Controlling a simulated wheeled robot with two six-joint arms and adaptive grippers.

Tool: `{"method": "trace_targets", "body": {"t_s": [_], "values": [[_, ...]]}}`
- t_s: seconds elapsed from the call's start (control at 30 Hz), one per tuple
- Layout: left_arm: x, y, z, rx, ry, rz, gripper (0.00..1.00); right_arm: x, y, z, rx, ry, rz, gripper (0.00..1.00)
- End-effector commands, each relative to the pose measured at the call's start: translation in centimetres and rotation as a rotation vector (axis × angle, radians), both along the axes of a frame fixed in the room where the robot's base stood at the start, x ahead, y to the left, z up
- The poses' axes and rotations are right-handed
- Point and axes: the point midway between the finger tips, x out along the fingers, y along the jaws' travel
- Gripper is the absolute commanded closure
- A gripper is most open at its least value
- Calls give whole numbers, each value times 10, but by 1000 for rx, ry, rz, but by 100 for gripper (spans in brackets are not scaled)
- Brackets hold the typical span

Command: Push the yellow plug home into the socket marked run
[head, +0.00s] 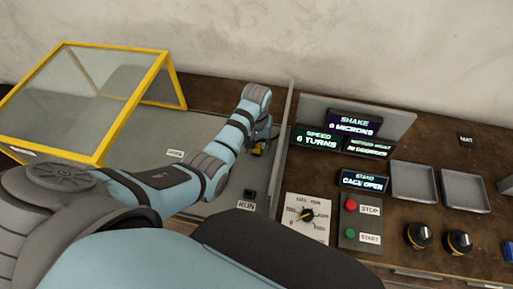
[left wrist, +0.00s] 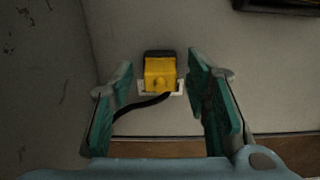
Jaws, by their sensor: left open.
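The yellow plug (head: 257,150) is at the right end of the grey bench panel, partly hidden by my left gripper. In the left wrist view the plug (left wrist: 160,74) sits against a black block, with a white piece under it and a black cable running off to the left. My left gripper (left wrist: 165,95) is open, its green-padded fingers on either side of the plug with gaps. In the head view the gripper (head: 259,138) points down over it. A small black socket (head: 250,193) with a white label, hard to read, lies nearer me. My right gripper is out of view.
A yellow-framed clear cage (head: 90,95) stands at the left. A thin upright divider (head: 281,140) runs close right of the gripper. Beyond it are lit displays (head: 353,123), a dial (head: 308,216), stop and start buttons (head: 350,222) and grey trays (head: 413,181).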

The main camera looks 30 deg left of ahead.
Motion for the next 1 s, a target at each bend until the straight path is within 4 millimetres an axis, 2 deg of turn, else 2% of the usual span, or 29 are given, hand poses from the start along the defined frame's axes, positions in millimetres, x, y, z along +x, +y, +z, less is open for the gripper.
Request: {"method": "trace_targets", "body": {"t_s": [0.13,0.4,0.67,1.0], "values": [[0,0,2,0,1,0,57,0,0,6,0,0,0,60],[0,0,1,0,1,0,57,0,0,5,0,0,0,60],[0,0,1,0,1,0,98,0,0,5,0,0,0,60],[0,0,3,0,-1,0,100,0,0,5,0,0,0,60]]}}
